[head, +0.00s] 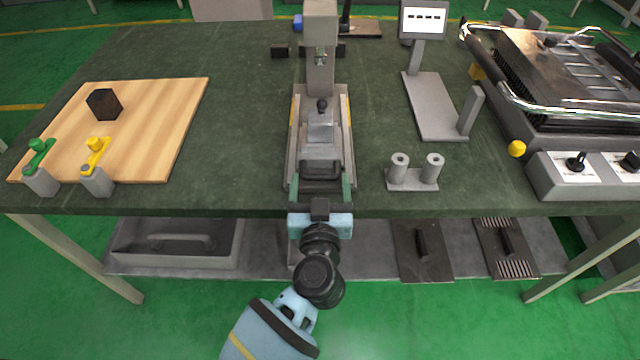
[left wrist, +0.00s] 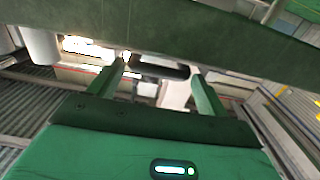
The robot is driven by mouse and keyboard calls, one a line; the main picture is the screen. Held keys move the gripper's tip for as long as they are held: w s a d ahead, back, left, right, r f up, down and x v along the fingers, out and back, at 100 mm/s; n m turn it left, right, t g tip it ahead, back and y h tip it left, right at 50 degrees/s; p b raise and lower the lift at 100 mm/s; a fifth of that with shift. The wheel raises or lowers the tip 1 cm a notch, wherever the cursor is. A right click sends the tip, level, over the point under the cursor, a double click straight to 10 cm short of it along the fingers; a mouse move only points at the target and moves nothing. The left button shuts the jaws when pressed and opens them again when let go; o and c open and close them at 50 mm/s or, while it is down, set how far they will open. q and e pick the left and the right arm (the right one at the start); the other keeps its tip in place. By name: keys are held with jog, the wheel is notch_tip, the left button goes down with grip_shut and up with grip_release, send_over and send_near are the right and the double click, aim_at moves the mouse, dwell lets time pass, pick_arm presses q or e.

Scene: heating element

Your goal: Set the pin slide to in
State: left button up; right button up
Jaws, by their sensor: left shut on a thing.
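The pin slide (head: 320,131) is a grey block with a small black knob on a long grey base (head: 295,160) near the table's front edge. A dark handle (head: 322,167) is at its near end. My left gripper (head: 321,180) reaches this end from the front, with one green finger on each side. Its fingers are wide apart and shut on the handle. In the left wrist view, a dark bar (left wrist: 165,70) spans the space between the fingertips (left wrist: 160,65). The exact contact is hard to see. My right gripper is not in view.
A grey column (head: 320,50) stands behind the slide. A grey double-post holder (head: 412,178) and a display stand (head: 435,105) are to the right, before a large grill-like machine (head: 550,80). A wooden board (head: 150,130) with green and yellow clamps lies left. Table between is clear.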

aim_at(320, 179)
pick_arm(q)
jog(key=shift+c, duration=1)
jog(key=shift+w+r+p, duration=0.1)
jog(key=shift+w+p, duration=0.5)
jog(key=shift+w, duration=1.55)
jog(key=o, duration=1.4)
jog(key=shift+c, duration=0.2)
